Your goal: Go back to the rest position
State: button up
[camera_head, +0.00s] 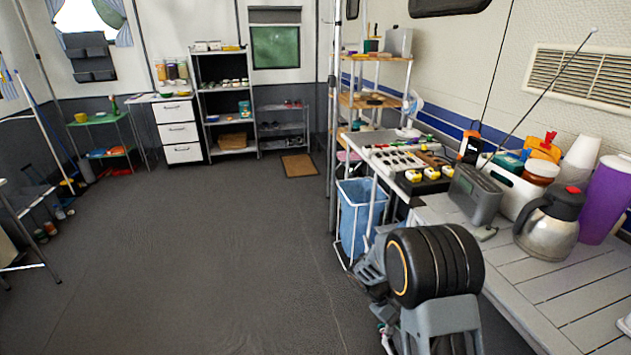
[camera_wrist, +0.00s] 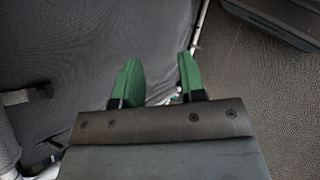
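My gripper (camera_wrist: 159,79) shows in the wrist view with its two green fingers apart and nothing between them. It points down over a dark grey surface, with a pale rod or edge just beyond the fingertips. In the head view my folded arm stands at the lower right, in front of the slatted table (camera_head: 575,285). The gripper's fingers are mostly hidden there behind the arm links.
A blue bin (camera_head: 357,215) in a white frame stands close behind my arm. A steel jug (camera_head: 550,225), a grey radio (camera_head: 474,194) and a purple container (camera_head: 606,200) stand on the table. The dark floor (camera_head: 200,260) to the left is wide and clear.

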jog(key=s+a+r+m+t+y+p, duration=0.2)
jog(key=s+r+p, duration=0.2)
jog(key=r, duration=0.7)
jog(key=s+a+r+m+t+y+p, duration=0.2)
jog(key=r+p, duration=0.4)
jog(key=r, duration=0.5)
jog(key=s+a+r+m+t+y+p, duration=0.1)
jog(key=s+a+r+t+y+p, duration=0.2)
jog(key=r, duration=0.9)
jog(key=s+y+p, duration=0.1)
jog(key=s+p, duration=0.1)
jog(key=shift+s+m+t, duration=0.3)
jog(key=shift+s+m, duration=0.1)
jog(key=shift+s, duration=0.1)
